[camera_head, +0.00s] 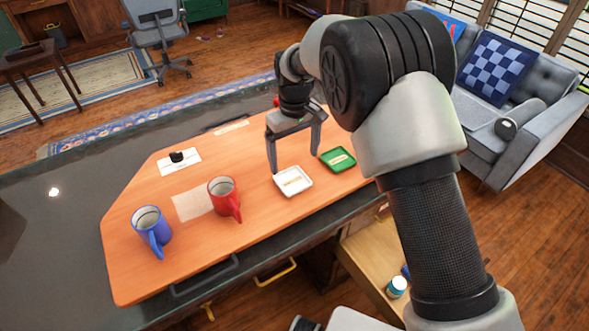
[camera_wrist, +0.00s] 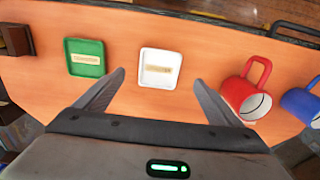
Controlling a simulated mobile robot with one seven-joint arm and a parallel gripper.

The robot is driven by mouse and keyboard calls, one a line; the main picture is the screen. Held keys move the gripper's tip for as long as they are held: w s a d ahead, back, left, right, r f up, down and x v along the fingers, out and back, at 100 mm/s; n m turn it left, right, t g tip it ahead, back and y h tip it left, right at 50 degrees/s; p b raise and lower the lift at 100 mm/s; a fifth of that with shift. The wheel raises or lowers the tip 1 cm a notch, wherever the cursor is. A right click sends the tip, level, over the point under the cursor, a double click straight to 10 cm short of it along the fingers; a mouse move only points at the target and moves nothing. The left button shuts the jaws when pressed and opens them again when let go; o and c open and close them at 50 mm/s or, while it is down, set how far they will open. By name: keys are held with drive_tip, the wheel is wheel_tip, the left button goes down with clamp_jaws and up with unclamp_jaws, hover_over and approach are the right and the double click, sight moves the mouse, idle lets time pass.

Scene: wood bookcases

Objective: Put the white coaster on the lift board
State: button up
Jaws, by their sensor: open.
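The white coaster (camera_head: 293,181) is a square tray with a tan label. It lies flat on the orange board near its front edge, and it also shows in the wrist view (camera_wrist: 160,58). The wide orange board (camera_head: 260,222), with dark handles at its front and back edges, looks like the lift board; it also fills much of the wrist view (camera_wrist: 205,45). My gripper (camera_head: 295,162) is open and empty. It hangs just above and behind the coaster in the head view. In the wrist view its fingers (camera_wrist: 158,80) point toward the coaster from both sides.
A green coaster (camera_head: 337,159) lies just right of the white one. A red mug (camera_head: 222,194) and a blue mug (camera_head: 151,230) stand to the left. A white card (camera_head: 180,162) with a small black object lies behind. A pale rectangle (camera_head: 192,204) beside the red mug is bare.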

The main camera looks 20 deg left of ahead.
wheel_tip(320, 180, up, 3)
drive_tip(key=shift+r, duration=0.15)
drive_tip(key=s+d+r+m+t+y, duration=0.15)
drive_tip(key=d+r+m, duration=0.35)
drive_tip(key=d+r, duration=1.4)
drive_tip(key=s+d+m+t+h, duration=0.1)
drive_tip(key=s+d+m+t, duration=0.3)
drive_tip(key=s+d, duration=1.5)
drive_tip(key=shift+d+r+m, duration=0.4)
drive_tip(key=shift+d+m, duration=0.6)
drive_tip(key=shift+m, duration=0.2)
